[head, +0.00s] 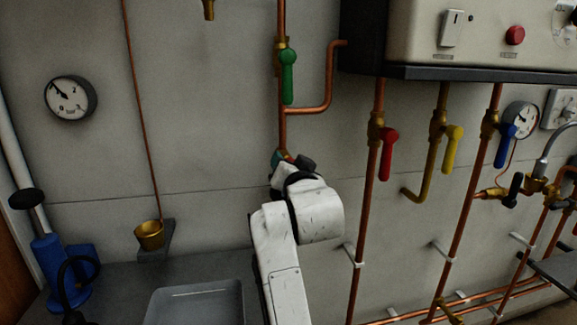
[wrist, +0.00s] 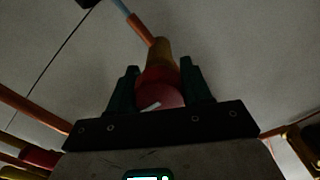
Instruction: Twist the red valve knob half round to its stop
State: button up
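The red valve knob (wrist: 163,88) is in the wrist view, a rounded red cap with a short white mark, in front of a brass fitting (wrist: 160,52) on a copper pipe. My gripper (wrist: 163,80) has its two dark green fingers on either side of the knob, with no clear gap between them and it. In the head view my white wrist hides most of the knob. Only a bit of a green fingertip (head: 277,158) shows there, below the green lever's pipe.
A green lever (head: 288,77) hangs above my wrist. Red (head: 388,152), yellow (head: 452,147) and blue (head: 506,144) levers hang to the right, under the boiler (head: 465,40). A grey tray (head: 197,303) and a brass cup (head: 150,236) are at lower left.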

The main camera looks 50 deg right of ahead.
jog(key=o, duration=0.4)
jog(key=shift+s, duration=0.1)
jog(key=b+v, duration=0.1)
jog(key=v, duration=0.9)
jog(key=shift+s+a, duration=0.25)
jog(key=shift+a, duration=0.05)
jog(key=shift+f, duration=0.1)
